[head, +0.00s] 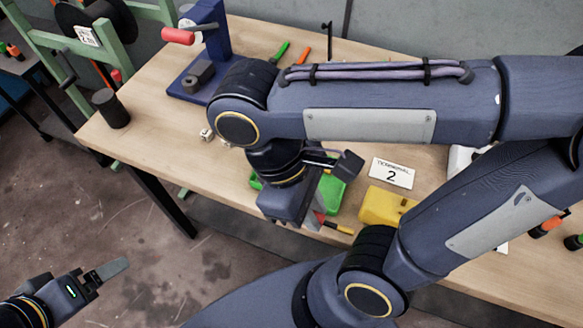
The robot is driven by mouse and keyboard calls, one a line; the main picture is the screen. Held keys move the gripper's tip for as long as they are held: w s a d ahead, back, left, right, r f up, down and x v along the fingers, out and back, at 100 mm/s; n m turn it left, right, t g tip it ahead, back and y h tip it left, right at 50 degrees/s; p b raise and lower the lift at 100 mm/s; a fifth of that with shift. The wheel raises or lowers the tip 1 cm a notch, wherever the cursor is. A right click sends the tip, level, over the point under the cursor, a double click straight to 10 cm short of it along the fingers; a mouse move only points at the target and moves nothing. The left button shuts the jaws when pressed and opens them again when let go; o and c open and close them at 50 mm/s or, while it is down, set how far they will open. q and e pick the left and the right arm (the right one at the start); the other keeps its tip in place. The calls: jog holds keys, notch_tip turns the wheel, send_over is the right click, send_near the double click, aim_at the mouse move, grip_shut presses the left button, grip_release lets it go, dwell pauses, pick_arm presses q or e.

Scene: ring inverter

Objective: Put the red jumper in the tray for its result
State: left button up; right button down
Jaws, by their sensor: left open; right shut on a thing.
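My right arm reaches across the table from the right, and its gripper (311,216) points down at the front edge. It is shut on a small red piece (320,217), which looks like the red jumper and is mostly hidden by the fingers. A green tray (331,194) lies right behind the gripper, partly covered by it. A yellow tray (385,207) stands to the right of the green one. My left gripper (108,272) is open and empty, low at the left over the floor, away from the table.
A white card with a 2 (392,173) stands behind the yellow tray. A blue stand with a red-handled crank (205,40) and a black cylinder (111,108) are at the left. An orange-and-black item (338,228) lies by the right gripper. Bare tabletop (165,135) shows at the left.

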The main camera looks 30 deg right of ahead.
jog(key=w+d+f, duration=0.1)
jog(key=w+f, duration=0.1)
jog(key=w, duration=0.2)
jog(key=w+d+f, duration=0.1)
jog(key=w+f, duration=0.2)
jog(key=w+d+f, duration=0.1)
jog(key=w+f, duration=0.2)
jog(key=w, duration=0.1)
jog(key=shift+w+d+f, duration=0.2)
jog(key=shift+w+d, duration=0.05)
jog(key=shift+w, duration=0.05)
jog(key=shift+w+d+f, duration=0.1)
jog(key=shift+w+f, duration=0.3)
jog(key=shift+f, duration=0.1)
jog(key=shift+w+f+b, duration=0.15)
jog(key=shift+f+b, duration=0.25)
jog(key=shift+f, duration=1.25)
jog(key=shift+f, duration=0.1)
jog(key=shift+f, duration=0.15)
jog(key=c, duration=1.7)
grip_release()
